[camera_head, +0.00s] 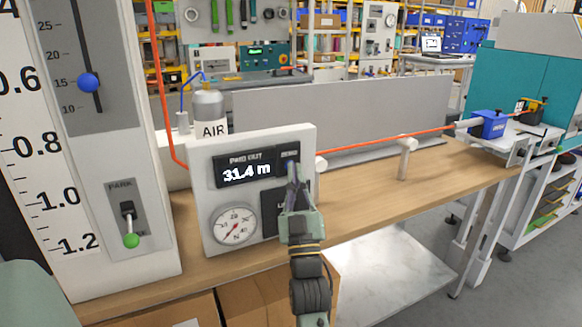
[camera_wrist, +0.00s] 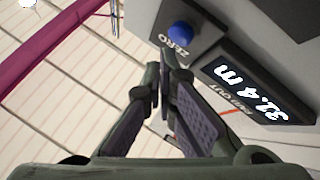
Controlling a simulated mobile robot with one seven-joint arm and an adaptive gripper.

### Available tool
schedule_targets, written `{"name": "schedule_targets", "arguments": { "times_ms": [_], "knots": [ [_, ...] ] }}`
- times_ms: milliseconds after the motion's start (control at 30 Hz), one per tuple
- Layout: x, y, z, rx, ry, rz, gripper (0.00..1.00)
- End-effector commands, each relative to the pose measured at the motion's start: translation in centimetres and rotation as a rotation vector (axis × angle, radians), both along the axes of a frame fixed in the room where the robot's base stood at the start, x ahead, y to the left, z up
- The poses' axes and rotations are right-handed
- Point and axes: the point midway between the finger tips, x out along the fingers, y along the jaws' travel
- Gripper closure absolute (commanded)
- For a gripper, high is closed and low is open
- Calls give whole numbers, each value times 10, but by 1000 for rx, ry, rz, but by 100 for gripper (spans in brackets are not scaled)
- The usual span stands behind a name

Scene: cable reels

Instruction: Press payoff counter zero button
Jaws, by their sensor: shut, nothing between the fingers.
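The payoff counter is a white panel (camera_head: 202,185) on the bench, with a dark display (camera_head: 246,170) reading 31.4 m under the label PAID OUT. The display also shows, turned around, in the wrist view (camera_wrist: 258,88). The blue zero button (camera_wrist: 180,33) sits on a dark plate labelled ZERO in the wrist view. In the head view my gripper largely covers the button below its ZERO label. My gripper (camera_head: 293,172) is shut and empty, in front of the panel's right side. In the wrist view its fingertips (camera_wrist: 167,70) appear close to the button, with a visible gap.
A round gauge (camera_head: 234,226) is on the panel's lower left. A grey bottle marked AIR (camera_head: 209,108) stands behind the panel. An orange cable (camera_head: 385,143) runs right over a white post (camera_head: 405,160) to a blue device (camera_head: 488,124). A lever (camera_head: 129,225) marked PARK is at left.

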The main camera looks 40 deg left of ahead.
Motion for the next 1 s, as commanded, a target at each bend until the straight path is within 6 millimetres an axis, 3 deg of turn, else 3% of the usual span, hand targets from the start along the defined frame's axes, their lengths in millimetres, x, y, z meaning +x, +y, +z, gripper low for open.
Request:
{"name": "schedule_targets", "arguments": {
  "times_ms": [1000],
  "knots": [
    [3,8,0,0,0,0,100]
  ]
}}
